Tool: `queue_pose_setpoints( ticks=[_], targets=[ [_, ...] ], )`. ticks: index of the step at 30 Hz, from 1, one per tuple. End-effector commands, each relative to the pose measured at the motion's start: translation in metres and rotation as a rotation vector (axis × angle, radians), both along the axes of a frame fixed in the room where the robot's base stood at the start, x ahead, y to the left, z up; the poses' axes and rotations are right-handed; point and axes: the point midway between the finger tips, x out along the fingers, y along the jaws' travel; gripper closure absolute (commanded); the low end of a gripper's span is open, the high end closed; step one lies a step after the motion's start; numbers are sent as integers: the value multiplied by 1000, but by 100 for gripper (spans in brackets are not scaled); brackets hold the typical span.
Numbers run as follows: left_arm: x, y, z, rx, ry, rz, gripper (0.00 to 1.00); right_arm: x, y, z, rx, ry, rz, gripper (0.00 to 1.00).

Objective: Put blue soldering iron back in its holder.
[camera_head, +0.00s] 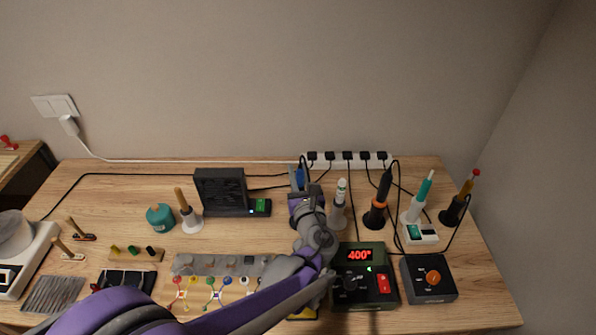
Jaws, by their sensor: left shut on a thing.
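The blue soldering iron (299,177) stands roughly upright near the back of the bench, just in front of the power strip. My left gripper (304,195) is shut on it, with the arm reaching in from the lower left. The gripper and wrist hide the iron's lower part and whatever is beneath it. I cannot make out its holder or tell whether the iron sits in one. My right gripper is not in view.
A station reading 400° (361,256) is in front. A black fume extractor (221,190) is left. Cables cross behind.

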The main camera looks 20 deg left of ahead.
Motion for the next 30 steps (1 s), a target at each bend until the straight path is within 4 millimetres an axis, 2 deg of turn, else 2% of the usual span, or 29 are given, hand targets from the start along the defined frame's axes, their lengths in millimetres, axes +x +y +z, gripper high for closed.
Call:
queue_pose_setpoints(
  ticks=[6,14,15,20,21,27,30],
  targets=[
    [0,0,-12,0,0,0,100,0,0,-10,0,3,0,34],
    [0,0,-12,0,0,0,100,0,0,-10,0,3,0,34],
    [0,0,-12,0,0,0,73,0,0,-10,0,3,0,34],
    [0,0,-12,0,0,0,44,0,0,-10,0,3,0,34],
    [0,0,-12,0,0,0,40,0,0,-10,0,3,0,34],
    [0,0,-12,0,0,0,40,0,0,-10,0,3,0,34],
    [0,0,-12,0,0,0,22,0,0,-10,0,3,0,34]
  ],
)
